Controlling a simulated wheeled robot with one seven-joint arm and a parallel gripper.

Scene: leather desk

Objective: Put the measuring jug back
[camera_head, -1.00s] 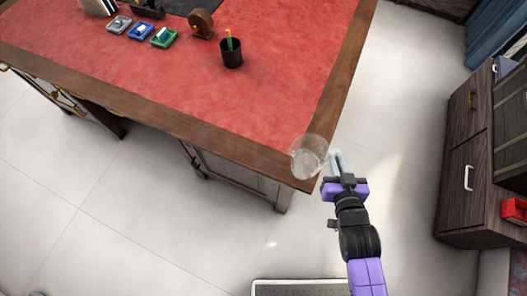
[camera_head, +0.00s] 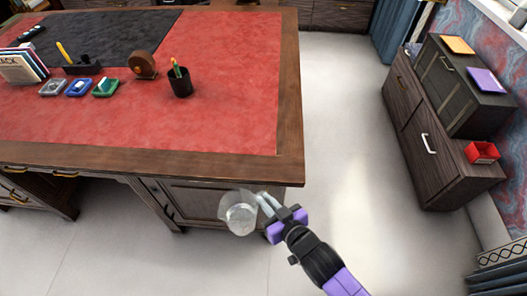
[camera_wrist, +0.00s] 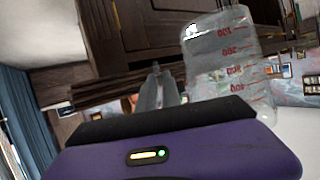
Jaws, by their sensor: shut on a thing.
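The measuring jug (camera_head: 241,219) is clear, with red graduations that show in the wrist view (camera_wrist: 225,62). There its numbers read upside down. My gripper (camera_head: 266,203) is shut on the jug at its right side in the head view. The fingers (camera_wrist: 158,90) also show in the wrist view, just left of the jug's body. The exact grip point, perhaps the handle, is hard to make out. The jug is held in the air by the front right corner of the desk (camera_head: 240,168). I cannot tell if it touches the desk.
A black pen cup (camera_head: 181,84), a tape dispenser (camera_head: 142,65) and small coloured trays (camera_head: 105,87) stand on the red desktop. The desktop's front right is clear. A dark cabinet (camera_head: 433,150) with a red box (camera_head: 482,152) stands right, across open floor.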

